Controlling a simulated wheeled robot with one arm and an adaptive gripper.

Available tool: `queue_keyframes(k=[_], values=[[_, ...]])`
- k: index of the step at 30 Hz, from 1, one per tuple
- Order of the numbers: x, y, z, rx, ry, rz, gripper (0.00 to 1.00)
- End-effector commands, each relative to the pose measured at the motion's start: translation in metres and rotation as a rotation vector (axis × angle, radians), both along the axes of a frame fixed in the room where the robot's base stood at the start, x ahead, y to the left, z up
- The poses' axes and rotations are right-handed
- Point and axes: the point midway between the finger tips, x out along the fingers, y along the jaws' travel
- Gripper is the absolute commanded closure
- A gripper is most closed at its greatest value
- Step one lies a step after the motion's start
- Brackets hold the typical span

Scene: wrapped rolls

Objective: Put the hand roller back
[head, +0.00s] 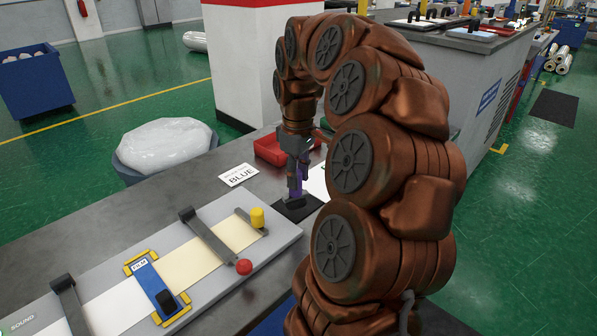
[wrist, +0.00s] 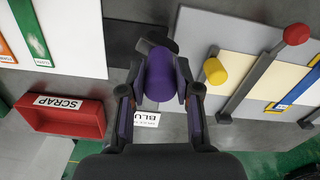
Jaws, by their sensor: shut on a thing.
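The hand roller has a purple handle (wrist: 159,78) and a dark head. My gripper (wrist: 158,92) is shut on it, with one finger on each side of the purple handle. In the head view my gripper (head: 297,180) points down with the purple handle partly hidden between its fingers. The roller is over a black pad (head: 290,212) on the grey bench. I cannot tell whether the roller's head touches the pad. My arm hides part of the area to the right of the pad.
A grey board with a yellow knob (head: 257,217), a red knob (head: 244,267) and a blue FILM strip (head: 150,283) lies at front left. A BLUE card (head: 238,175) and a red SCRAP tray (wrist: 62,131) are nearby. A white panel with coloured labels (wrist: 75,40) lies beside the pad.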

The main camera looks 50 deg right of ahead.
Motion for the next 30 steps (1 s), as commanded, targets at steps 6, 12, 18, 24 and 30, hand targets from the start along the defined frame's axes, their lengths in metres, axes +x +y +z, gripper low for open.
queue_keyframes(k=[6, 12, 18, 24, 30], values=[[0.020, -0.023, -0.002, 0.001, 0.001, 0.000, 1.00], [0.035, -0.041, -0.004, 0.000, -0.001, 0.000, 1.00], [0.040, -0.047, -0.006, 0.000, 0.000, 0.000, 1.00], [0.040, -0.047, -0.017, 0.000, 0.000, 0.001, 1.00], [0.039, -0.047, -0.039, 0.002, 0.002, 0.001, 1.00]])
